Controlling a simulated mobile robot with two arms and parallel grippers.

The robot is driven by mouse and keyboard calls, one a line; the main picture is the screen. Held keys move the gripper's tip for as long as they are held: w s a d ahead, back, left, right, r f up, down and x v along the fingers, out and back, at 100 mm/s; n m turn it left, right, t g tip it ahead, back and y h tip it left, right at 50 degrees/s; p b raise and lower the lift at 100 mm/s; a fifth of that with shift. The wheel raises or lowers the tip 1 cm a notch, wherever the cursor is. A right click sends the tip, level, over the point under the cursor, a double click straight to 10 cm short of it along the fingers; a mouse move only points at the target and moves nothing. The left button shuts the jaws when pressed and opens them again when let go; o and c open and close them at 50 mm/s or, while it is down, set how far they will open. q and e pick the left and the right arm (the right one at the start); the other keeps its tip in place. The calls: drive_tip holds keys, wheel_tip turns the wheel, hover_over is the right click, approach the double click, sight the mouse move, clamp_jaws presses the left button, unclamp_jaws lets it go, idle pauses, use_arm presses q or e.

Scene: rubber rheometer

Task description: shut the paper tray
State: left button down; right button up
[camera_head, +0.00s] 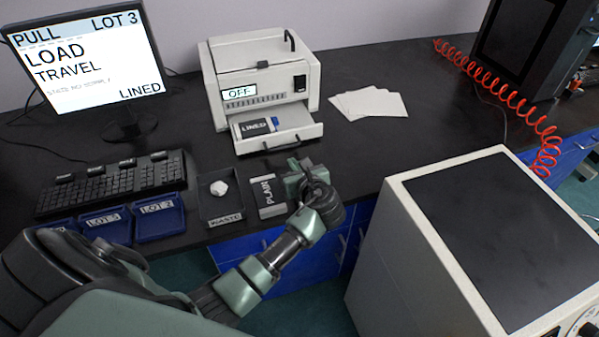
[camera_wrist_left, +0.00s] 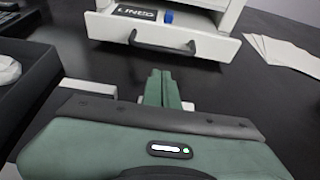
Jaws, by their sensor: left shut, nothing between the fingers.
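The paper tray (camera_head: 303,135) is pulled out from the front of the white printer (camera_head: 262,75). In it lie a pack marked LINED (camera_head: 256,127) and a small blue piece. The tray front with its dark handle (camera_wrist_left: 165,46) also shows in the left wrist view. My left gripper (camera_head: 294,176) is shut and empty, just in front of the tray. Its fingers (camera_wrist_left: 162,90) point at the tray front, with a gap of dark table between. My right gripper is not in view.
A pack marked PLAIN (camera_head: 268,197) lies left of my left gripper, beside a waste tray (camera_head: 207,207) holding a crumpled white piece. Blue lot bins (camera_head: 160,217) and a keyboard (camera_head: 113,182) are further left. Loose white sheets (camera_head: 368,103) lie right of the printer. A large grey-white machine (camera_head: 400,235) stands at right.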

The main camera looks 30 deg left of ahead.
use_arm(q)
drive_tip(key=shift+w+a+r, duration=0.2)
drive_tip(key=shift+w+a, duration=0.25)
drive_tip(key=shift+a, duration=0.05)
drive_tip(key=shift+w+a+r, duration=0.2)
drive_tip(key=shift+w+a, duration=0.2)
drive_tip(key=shift+a, duration=0.05)
drive_tip(key=shift+w+a, duration=0.2)
drive_tip(key=shift+a, duration=0.1)
drive_tip(key=shift+w+a, duration=0.25)
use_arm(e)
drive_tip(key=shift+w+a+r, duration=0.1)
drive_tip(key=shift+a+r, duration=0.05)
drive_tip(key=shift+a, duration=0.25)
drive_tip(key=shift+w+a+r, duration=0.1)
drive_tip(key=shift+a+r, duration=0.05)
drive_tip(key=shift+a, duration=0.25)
use_arm(q)
drive_tip(key=shift+p, duration=0.3)
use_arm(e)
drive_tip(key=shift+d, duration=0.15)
